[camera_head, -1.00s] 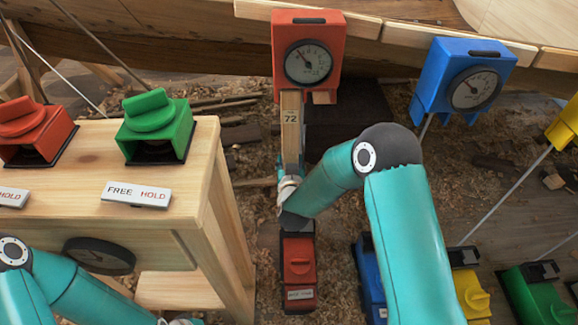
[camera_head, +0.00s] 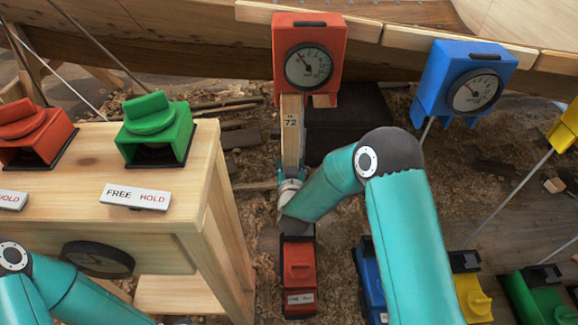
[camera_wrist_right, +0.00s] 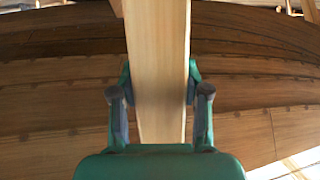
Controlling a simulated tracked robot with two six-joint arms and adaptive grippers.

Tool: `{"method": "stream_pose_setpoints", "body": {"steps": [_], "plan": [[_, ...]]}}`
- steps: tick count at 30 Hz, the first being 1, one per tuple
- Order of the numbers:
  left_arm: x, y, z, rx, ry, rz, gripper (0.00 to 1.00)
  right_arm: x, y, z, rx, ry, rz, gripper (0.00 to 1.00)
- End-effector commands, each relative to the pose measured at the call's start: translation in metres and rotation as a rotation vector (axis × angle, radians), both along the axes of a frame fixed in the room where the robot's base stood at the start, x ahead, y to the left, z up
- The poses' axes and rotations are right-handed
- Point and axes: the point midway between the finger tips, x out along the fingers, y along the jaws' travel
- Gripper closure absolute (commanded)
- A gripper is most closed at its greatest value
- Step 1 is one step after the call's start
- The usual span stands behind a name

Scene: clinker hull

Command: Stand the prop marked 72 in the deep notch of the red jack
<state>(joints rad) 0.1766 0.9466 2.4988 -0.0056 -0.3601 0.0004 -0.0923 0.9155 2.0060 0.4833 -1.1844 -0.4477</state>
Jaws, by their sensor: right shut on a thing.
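The wooden prop marked 72 (camera_head: 291,122) stands nearly upright under the red gauge box (camera_head: 308,80). Its top end is at the underside of that box. My right gripper (camera_head: 290,187) is shut on the lower part of the prop; in the right wrist view the fingers (camera_wrist_right: 160,95) flank the pale prop (camera_wrist_right: 158,60). A red lever unit with a label plate (camera_head: 299,262), apparently the red jack, sits on the ground just below the gripper. The prop's foot and the notch are hidden by my gripper. Only a sliver of my left gripper (camera_head: 180,322) shows at the bottom edge.
A wooden bench (camera_head: 75,170) with red and green lever boxes (camera_head: 150,125) stands at left. Blue (camera_head: 369,275), yellow (camera_head: 470,290) and green units (camera_head: 535,295) stand on the ground at right. The blue gauge box (camera_head: 465,75) hangs by the planked hull (camera_head: 170,50).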

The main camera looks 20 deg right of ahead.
Motion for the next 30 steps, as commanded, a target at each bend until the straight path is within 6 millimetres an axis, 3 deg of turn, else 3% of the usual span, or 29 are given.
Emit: {"method": "stream_pose_setpoints", "body": {"steps": [30], "plan": [[-0.0001,0.0001,-0.0063,0.000,0.000,0.000,0.60,0.0018,-0.0005,-0.0031,-0.001,-0.007,0.000,1.00]]}}
